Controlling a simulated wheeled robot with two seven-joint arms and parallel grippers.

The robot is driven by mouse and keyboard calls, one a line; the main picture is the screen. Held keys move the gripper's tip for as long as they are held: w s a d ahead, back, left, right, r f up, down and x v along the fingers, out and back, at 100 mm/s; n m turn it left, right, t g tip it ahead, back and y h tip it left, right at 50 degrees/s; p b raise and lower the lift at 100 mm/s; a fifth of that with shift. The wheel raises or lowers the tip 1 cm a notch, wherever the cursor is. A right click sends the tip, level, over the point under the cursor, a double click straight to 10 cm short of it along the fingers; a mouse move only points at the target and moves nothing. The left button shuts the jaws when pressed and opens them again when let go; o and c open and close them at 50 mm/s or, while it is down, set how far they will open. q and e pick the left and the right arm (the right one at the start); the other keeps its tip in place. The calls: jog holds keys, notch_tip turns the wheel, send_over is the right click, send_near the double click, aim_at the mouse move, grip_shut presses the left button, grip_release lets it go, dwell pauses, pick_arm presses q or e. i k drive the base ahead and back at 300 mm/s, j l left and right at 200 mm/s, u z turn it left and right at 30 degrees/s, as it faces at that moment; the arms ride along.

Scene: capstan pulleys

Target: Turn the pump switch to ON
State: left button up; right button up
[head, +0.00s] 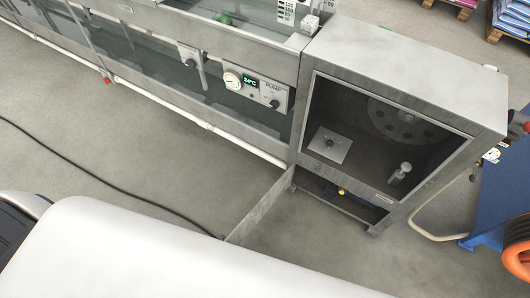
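The pump switch (274,103) is a small dark knob on a light grey control panel (252,98) on the tank's front. The word PUMP is printed above it. The ON and OFF marks are too small to read, so I cannot tell its position. On the same panel are a green-lit display (251,82) reading about 34°C and a round white gauge (232,80). Neither of my grippers is in view, and nothing touches the switch.
A white pipe (190,117) runs along the tank's base. A black cable (90,172) crosses the floor. A blue surface (500,200) stands at the right.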

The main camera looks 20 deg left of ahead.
aim_at(274, 104)
jog(key=k+l+z, duration=0.15)
jog(key=k+z, duration=0.35)
jog(key=k, duration=0.15)
jog(key=j+z, duration=0.45)
jog(key=j, duration=0.25)
jog(key=k+j+z, duration=0.15)
jog(key=j+z, duration=0.3)
jog(key=j, duration=0.2)
jog(key=k+j, duration=0.1)
jog(key=j, duration=0.35)
jog(key=k+j, duration=0.1)
jog(key=j, duration=0.35)
jog(key=k+j, duration=0.15)
jog(key=j, duration=0.3)
jog(key=k+j, duration=0.1)
jog(key=j, duration=0.35)
